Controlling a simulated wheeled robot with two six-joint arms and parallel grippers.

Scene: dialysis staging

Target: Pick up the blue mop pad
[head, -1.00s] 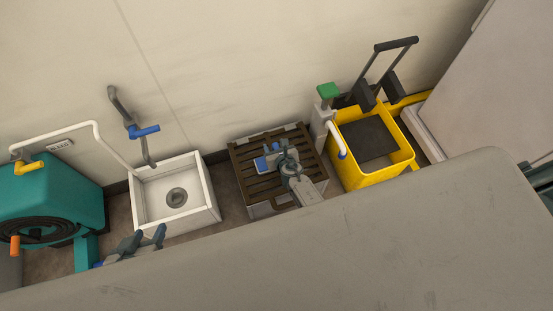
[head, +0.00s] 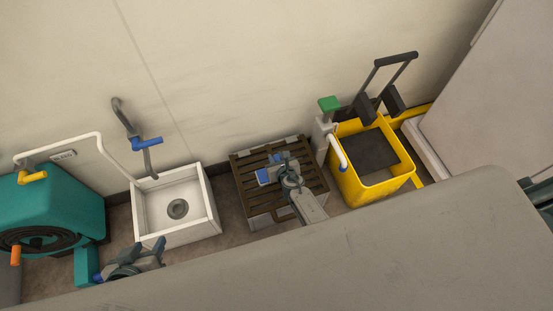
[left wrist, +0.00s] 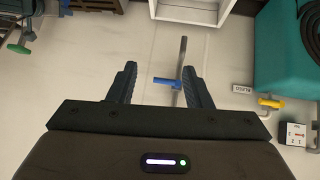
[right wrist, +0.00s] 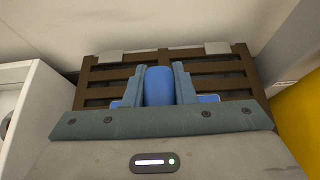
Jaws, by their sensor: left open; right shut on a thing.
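The blue mop pad (right wrist: 158,86) is between the fingers of my right gripper (right wrist: 159,66), which is shut on it. Its lower blue parts show beside the fingers in the right wrist view. In the head view the pad (head: 263,176) shows at the left of my right gripper (head: 286,170), over the brown slatted rack (head: 262,203). I cannot tell whether it touches the slats. My left gripper (head: 148,250) is open and empty, in front of the white sink; it also shows open in the left wrist view (left wrist: 159,68).
The white sink (head: 208,215) stands left of the rack, with a blue-handled wall tap (head: 147,143) above. A yellow mop bucket (head: 375,192) stands close on the right. A teal hose unit (head: 75,205) is at far left. A grey surface (head: 330,265) fills the front.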

